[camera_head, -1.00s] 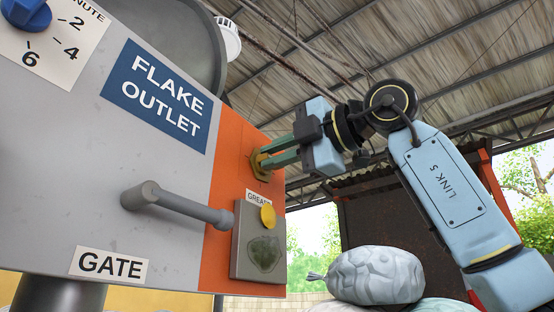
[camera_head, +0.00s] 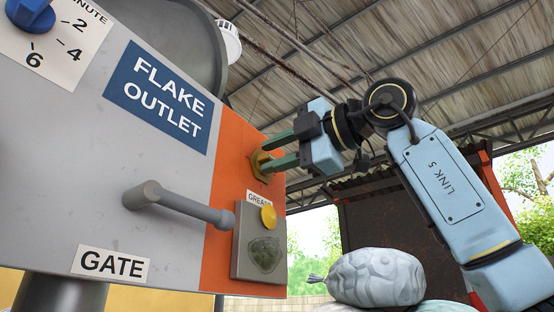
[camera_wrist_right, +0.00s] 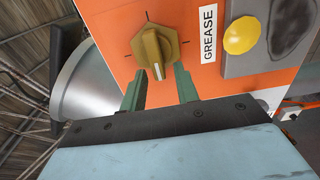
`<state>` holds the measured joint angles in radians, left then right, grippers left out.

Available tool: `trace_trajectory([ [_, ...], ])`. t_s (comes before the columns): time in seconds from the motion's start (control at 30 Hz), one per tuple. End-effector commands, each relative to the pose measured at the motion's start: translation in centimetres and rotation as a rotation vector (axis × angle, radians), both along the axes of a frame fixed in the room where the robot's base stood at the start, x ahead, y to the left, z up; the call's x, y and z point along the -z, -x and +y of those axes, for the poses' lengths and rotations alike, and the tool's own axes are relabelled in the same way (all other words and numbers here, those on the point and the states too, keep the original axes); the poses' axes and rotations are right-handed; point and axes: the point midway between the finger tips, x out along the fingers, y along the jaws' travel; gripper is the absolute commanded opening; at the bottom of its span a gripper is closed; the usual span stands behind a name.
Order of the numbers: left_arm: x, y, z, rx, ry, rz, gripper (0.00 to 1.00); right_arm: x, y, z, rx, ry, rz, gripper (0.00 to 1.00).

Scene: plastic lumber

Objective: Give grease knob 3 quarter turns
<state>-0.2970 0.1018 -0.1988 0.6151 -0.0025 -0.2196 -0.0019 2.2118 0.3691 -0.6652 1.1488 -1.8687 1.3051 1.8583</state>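The grease knob (camera_wrist_right: 155,48) is yellow-brown with a ridged grip and a white line, and sits on the orange panel beside the "GREASE" label. In the wrist view its white line points down the picture, toward my gripper's body. In the head view the knob (camera_head: 257,162) is partly hidden behind the fingers. My right gripper (camera_head: 272,154) is open, its green fingers spread apart with their tips close to the knob. In the wrist view my right gripper (camera_wrist_right: 159,72) has one fingertip to each side of the knob's lower end; contact cannot be told. My left gripper is not in view.
A yellow button (camera_head: 268,216) on a grey plate (camera_head: 242,240) is just below the knob. A grey gate handle (camera_head: 180,204) sticks out to the left. A blue dial (camera_head: 30,14) is at top left. Tied sacks (camera_head: 376,276) lie at lower right.

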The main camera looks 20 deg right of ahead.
Motion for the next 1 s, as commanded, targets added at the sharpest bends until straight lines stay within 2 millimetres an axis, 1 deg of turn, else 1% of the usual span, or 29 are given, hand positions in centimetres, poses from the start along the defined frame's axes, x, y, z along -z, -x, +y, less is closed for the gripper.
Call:
trace_trajectory([
  [0.27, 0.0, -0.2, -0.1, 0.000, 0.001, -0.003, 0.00, 0.0, 0.0, 0.0, 0.001, 0.000, -0.001, 0.35],
  [0.37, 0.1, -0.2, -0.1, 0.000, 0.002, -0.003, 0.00, 0.0, 0.3, -0.3, 0.001, -0.001, -0.003, 0.35],
  [0.43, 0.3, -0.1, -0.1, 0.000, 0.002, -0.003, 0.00, 0.0, 0.9, -0.8, 0.002, -0.002, -0.004, 0.35],
  [0.57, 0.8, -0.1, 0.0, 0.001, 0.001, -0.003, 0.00, 0.0, 2.8, -2.3, 0.003, -0.001, -0.007, 0.35],
  [0.8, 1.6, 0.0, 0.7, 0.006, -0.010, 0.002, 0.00, 0.0, 7.1, -5.6, 0.002, -0.002, -0.004, 0.35],
  [0.9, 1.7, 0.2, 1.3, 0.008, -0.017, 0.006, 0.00, 0.0, 8.6, -6.7, 0.002, 0.000, -0.004, 0.35],
  [1.0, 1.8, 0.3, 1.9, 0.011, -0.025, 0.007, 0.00, 0.0, 9.6, -7.6, 0.002, 0.000, -0.002, 0.35],
])
